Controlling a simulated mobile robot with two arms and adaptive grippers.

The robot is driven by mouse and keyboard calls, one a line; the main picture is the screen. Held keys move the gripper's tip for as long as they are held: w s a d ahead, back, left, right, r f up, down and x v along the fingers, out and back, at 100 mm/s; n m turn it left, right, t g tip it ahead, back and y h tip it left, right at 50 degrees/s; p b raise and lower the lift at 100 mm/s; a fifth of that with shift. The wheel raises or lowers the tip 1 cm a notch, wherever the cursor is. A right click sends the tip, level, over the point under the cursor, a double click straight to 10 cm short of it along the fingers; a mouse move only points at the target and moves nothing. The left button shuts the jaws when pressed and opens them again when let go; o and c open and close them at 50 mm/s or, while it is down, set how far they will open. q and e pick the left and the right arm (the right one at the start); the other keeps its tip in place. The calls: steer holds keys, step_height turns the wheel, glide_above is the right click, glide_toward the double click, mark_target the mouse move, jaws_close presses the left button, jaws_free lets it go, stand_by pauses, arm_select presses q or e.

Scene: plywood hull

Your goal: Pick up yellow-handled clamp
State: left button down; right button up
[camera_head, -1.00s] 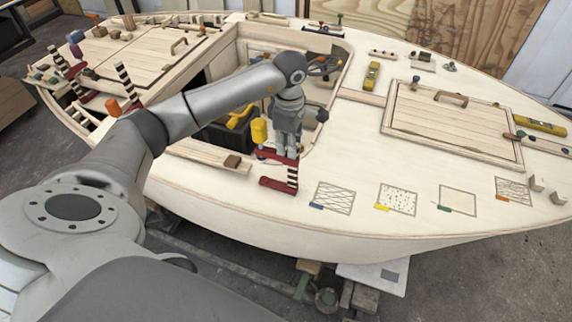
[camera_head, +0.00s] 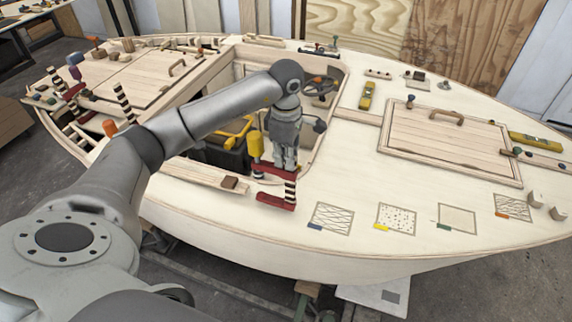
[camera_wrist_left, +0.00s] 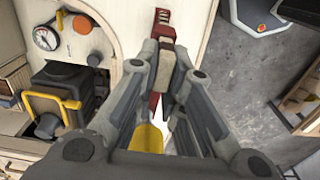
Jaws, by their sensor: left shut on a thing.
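The yellow-handled clamp (camera_head: 275,201) has red bars, a dark-and-light striped part and a yellow handle (camera_head: 255,146). It is at the near edge of the boat's cockpit opening. My left gripper (camera_head: 286,166) is above the clamp from behind, its fingers shut on the upper red bar. In the left wrist view the red bar (camera_wrist_left: 161,28) runs away between the fingertips (camera_wrist_left: 164,66), and the yellow handle (camera_wrist_left: 147,138) lies close under the gripper. Whether the clamp still touches the deck I cannot tell. My right gripper does not show.
A dark engine with a yellow frame (camera_head: 232,138) sits inside the cockpit.

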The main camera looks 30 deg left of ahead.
arm_select(q)
steer(key=s+d+r+b, duration=0.4)
steer(key=s+r, duration=0.6)
steer(key=s, duration=0.3)
steer(key=shift+s+r, duration=0.25)
